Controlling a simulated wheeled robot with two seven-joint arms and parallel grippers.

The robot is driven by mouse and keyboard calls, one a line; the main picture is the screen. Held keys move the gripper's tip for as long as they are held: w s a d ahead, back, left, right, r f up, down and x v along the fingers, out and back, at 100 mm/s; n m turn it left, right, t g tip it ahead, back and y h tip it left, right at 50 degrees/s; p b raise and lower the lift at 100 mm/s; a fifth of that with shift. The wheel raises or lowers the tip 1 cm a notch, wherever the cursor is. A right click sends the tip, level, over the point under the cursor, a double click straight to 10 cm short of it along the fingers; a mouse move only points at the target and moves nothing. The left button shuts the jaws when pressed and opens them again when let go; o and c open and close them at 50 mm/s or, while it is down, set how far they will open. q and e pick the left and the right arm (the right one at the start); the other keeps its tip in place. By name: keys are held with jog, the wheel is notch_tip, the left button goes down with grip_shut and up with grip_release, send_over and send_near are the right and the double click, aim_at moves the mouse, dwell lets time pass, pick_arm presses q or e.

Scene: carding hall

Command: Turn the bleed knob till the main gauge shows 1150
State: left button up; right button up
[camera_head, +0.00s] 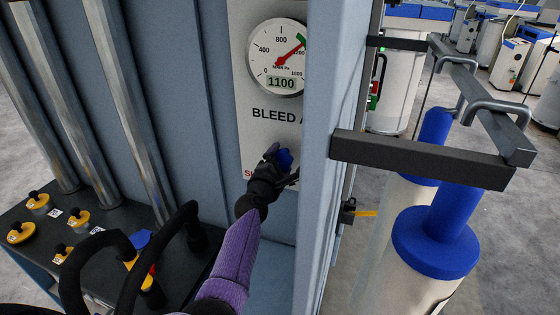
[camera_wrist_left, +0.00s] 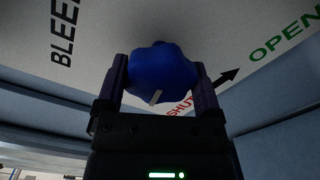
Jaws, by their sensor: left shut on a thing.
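The main gauge (camera_head: 277,57) is a round white dial on the light panel, with 1100 on its digital window. Its red needle points up and right, near a green mark on the rim. The blue bleed knob (camera_head: 284,159) sits on the panel below the lettering. It also shows in the left wrist view (camera_wrist_left: 163,72), with a pale mark on its lower edge. My left gripper (camera_head: 272,168) is shut on the knob, one finger on each side, and hides part of it in the head view. My right gripper is not in view.
The panel reads SHUT and OPEN with a black arrow (camera_wrist_left: 225,78) beside the knob. A blue cabinet wall (camera_head: 330,120) stands close to the right of the panel. Blue-capped cylinders (camera_head: 436,240) stand further right. A dark table (camera_head: 100,250) with yellow parts lies at lower left.

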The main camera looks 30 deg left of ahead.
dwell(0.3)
pick_arm(q)
jog(key=o, duration=1)
jog(key=shift+s+d, duration=0.1)
jog(key=shift+s, duration=0.2)
jog(key=p+v, duration=0.2)
jog(key=v, duration=0.7)
jog(key=shift+s+d, duration=0.1)
